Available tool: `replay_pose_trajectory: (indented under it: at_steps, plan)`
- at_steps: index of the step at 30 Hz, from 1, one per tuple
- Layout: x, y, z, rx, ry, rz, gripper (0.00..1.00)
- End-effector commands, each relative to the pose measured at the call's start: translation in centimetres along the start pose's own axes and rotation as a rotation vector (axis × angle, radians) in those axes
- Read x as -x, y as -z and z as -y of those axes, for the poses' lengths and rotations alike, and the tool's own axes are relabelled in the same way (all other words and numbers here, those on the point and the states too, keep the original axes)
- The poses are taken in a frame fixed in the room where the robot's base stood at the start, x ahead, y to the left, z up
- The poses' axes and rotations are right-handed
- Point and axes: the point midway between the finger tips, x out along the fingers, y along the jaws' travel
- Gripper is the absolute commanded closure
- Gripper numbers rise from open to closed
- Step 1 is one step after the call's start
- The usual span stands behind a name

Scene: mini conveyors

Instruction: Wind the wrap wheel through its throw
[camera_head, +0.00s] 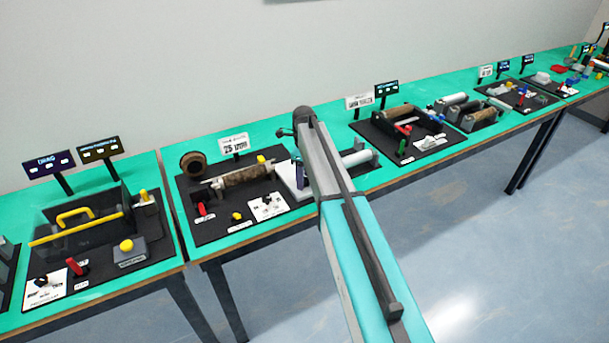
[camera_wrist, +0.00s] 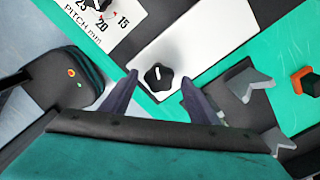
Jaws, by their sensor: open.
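In the wrist view a small black lobed knob (camera_wrist: 158,76) with a white pointer line stands on a white plate (camera_wrist: 158,40). No label on it can be read, so I cannot tell for certain whether it is the wrap wheel. My gripper (camera_wrist: 159,82) is open, with one dark finger on each side of the knob. The fingers look clear of it; their height above the plate is hard to judge. In the head view my arm covers the knob, and part of the white plate (camera_head: 290,184) shows beside a purple finger (camera_head: 299,174).
A pitch dial (camera_wrist: 98,4) marked 25, 20, 15 lies at the wrist view's upper left. Grey V-shaped brackets (camera_wrist: 258,84) stand to the right. In the head view a brown roll (camera_head: 240,177) and a yellow-handled station (camera_head: 85,225) share the green bench (camera_head: 150,178).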

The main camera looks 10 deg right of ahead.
Motion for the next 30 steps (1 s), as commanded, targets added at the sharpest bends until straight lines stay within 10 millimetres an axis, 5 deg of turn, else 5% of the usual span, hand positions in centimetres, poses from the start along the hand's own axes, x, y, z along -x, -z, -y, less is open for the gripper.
replay_pose_trajectory:
  at_steps: [10, 17, 30]
  plan:
    - [-0.17, -0.06, -0.03, 0.001, 0.000, 0.000, 0.47]
    - [-0.15, -0.10, -0.02, 0.001, 0.001, 0.000, 0.85]
    - [-0.20, 0.01, 0.15, 0.056, 0.004, 0.000, 0.86]
